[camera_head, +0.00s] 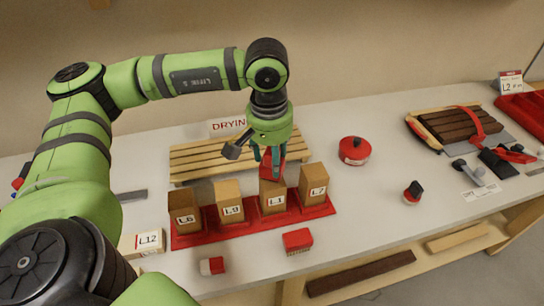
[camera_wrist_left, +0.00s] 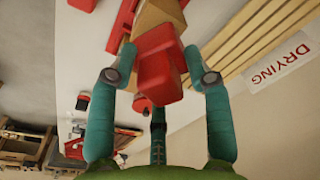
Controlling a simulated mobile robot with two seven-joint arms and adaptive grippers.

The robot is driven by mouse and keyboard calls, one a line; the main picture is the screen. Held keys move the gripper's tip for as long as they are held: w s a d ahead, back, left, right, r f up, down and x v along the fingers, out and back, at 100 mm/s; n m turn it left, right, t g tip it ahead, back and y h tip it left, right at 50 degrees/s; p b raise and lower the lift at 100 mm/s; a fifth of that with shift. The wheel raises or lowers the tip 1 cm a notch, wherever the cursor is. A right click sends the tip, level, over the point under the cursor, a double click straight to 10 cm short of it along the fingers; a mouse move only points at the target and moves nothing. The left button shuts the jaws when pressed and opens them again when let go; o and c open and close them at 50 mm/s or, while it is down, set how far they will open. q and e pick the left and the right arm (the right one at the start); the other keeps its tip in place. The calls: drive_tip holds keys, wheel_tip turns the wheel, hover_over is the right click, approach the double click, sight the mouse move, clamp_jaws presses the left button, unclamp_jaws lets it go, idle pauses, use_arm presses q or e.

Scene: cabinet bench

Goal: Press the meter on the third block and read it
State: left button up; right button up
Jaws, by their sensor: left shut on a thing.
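My left gripper (camera_head: 268,154) is shut on a red meter (camera_head: 271,171), directly over the third block from the left (camera_head: 273,198), labelled L1. The meter's lower end appears at the block's top; whether it is pressed in, I cannot tell. In the left wrist view, the red meter (camera_wrist_left: 158,72) sits between the teal fingers of the gripper (camera_wrist_left: 157,62), with a wooden block (camera_wrist_left: 162,14) beyond it. No readout can be made out. The blocks stand upright in a red holder (camera_head: 250,231): L6 (camera_head: 184,215), L9 (camera_head: 229,203), L1 and a fourth (camera_head: 313,187). My right gripper is not in view.
A slatted drying rack (camera_head: 195,160) lies behind the blocks. A red round container (camera_head: 355,151) is to the right. Small red items (camera_head: 297,240) lie in front of the holder. A strapped dark wood bundle (camera_head: 455,125) is farther right. Bench between is clear.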

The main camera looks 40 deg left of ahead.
use_arm(q)
drive_tip(key=shift+r+p, duration=1.2)
drive_tip(key=shift+r, duration=1.5)
drive_tip(key=shift+f, duration=0.1)
